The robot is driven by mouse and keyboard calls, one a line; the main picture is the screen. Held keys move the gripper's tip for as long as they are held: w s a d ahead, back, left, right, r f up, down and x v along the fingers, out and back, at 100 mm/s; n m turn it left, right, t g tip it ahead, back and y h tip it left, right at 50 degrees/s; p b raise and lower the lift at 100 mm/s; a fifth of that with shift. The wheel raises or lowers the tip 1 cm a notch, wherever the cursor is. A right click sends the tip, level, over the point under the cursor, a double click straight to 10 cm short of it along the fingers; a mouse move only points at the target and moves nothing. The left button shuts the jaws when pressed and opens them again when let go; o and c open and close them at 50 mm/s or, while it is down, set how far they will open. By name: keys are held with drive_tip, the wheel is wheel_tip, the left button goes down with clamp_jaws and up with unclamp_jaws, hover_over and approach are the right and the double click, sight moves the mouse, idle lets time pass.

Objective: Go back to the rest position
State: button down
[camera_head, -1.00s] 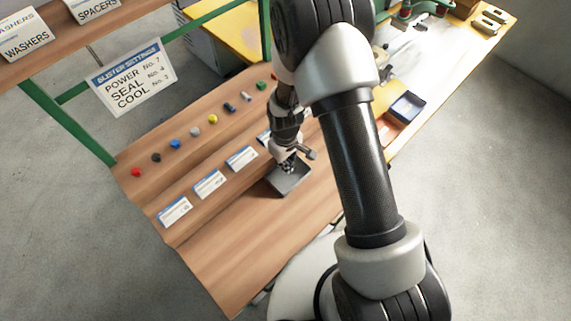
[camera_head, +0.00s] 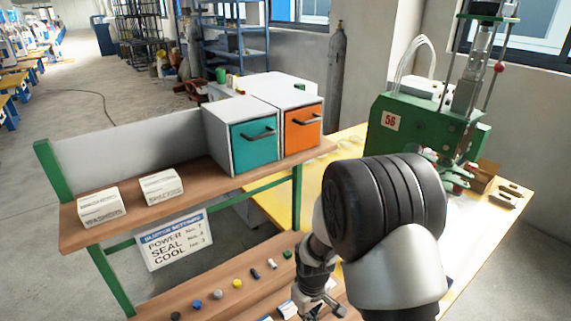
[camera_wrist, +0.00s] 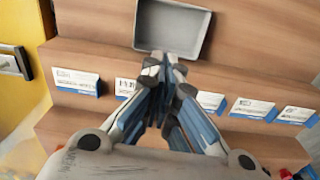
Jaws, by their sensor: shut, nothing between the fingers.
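My gripper (camera_wrist: 162,62) is shut with nothing between its fingers. In the wrist view its fingertips come together just in front of the grey tray (camera_wrist: 172,12), which looks empty and stands on the wooden bench (camera_wrist: 250,60). In the head view my gripper (camera_head: 322,304) hangs low at the bottom edge, above the bench, partly hidden by my arm. The tray is out of the head view.
Several small coloured parts, such as a yellow one (camera_head: 237,283), line the bench step. Label cards (camera_wrist: 252,107) stand along another step. A shelf (camera_head: 130,215) holds the teal-drawer box (camera_head: 254,141) and orange-drawer box (camera_head: 302,130). A green machine (camera_head: 420,132) stands right.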

drive_tip(key=s+d+r+m+t, duration=0.1)
drive_tip(key=s+d+r+m, duration=0.15)
drive_tip(key=r, duration=0.75)
drive_tip(key=s+d+r+m+t, duration=0.1)
drive_tip(key=s+d+r, duration=0.15)
drive_tip(key=r, duration=0.75)
drive_tip(key=s+d+r+m+t, duration=0.1)
drive_tip(key=s+r, duration=0.4)
drive_tip(key=s, duration=0.3)
drive_tip(key=s+d+r+m+t, duration=0.1)
drive_tip(key=s+r, duration=0.3)
drive_tip(key=s, duration=0.4)
drive_tip(key=shift+s+d+r+m, duration=0.25)
drive_tip(key=shift+d+r+m, duration=0.2)
drive_tip(key=shift+m, duration=0.1)
